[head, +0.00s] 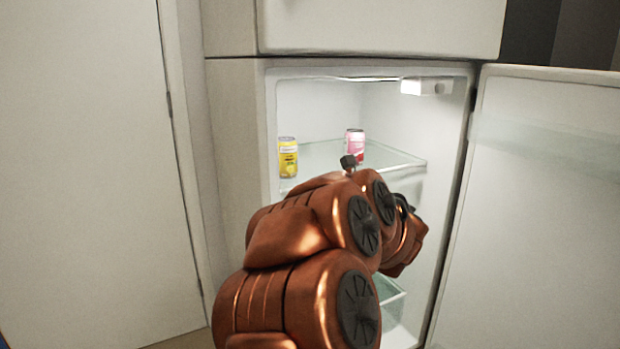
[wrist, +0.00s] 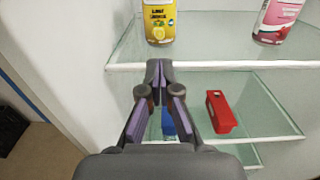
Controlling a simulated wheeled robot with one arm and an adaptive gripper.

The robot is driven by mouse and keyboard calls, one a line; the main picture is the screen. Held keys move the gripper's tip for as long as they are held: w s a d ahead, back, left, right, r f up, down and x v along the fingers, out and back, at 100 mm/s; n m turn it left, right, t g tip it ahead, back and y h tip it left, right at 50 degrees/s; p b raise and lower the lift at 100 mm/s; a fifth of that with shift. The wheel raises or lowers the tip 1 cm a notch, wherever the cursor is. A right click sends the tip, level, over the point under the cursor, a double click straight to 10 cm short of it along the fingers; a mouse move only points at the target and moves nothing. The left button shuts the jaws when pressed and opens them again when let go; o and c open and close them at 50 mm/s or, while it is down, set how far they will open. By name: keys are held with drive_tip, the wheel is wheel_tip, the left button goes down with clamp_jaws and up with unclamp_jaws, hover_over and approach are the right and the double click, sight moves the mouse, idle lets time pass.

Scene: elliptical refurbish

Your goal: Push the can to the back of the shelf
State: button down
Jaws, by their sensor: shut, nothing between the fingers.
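A yellow can (head: 288,157) stands upright at the left of the upper glass shelf (head: 390,158) in an open fridge. A pink can (head: 355,146) stands on the same shelf, further right. In the wrist view the lower parts of the yellow can (wrist: 159,24) and the pink can (wrist: 277,20) show behind the white front edge of the shelf (wrist: 225,66). My gripper (wrist: 159,66) is shut and empty, its fingertips close to that edge and below the yellow can in the picture. I cannot tell whether it touches the shelf. My arm hides much of the fridge in the head view.
A red object (wrist: 220,112) lies on a lower glass shelf (wrist: 262,108). A blue object (wrist: 168,123) shows partly behind my fingers. The open fridge door (head: 545,200) stands at the right. Shelf space between the two cans is clear.

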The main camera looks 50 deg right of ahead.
sight(292, 165)
drive_tip(key=b+x, duration=0.1)
drive_tip(key=x, duration=1.2)
drive_tip(key=shift+d, duration=0.15)
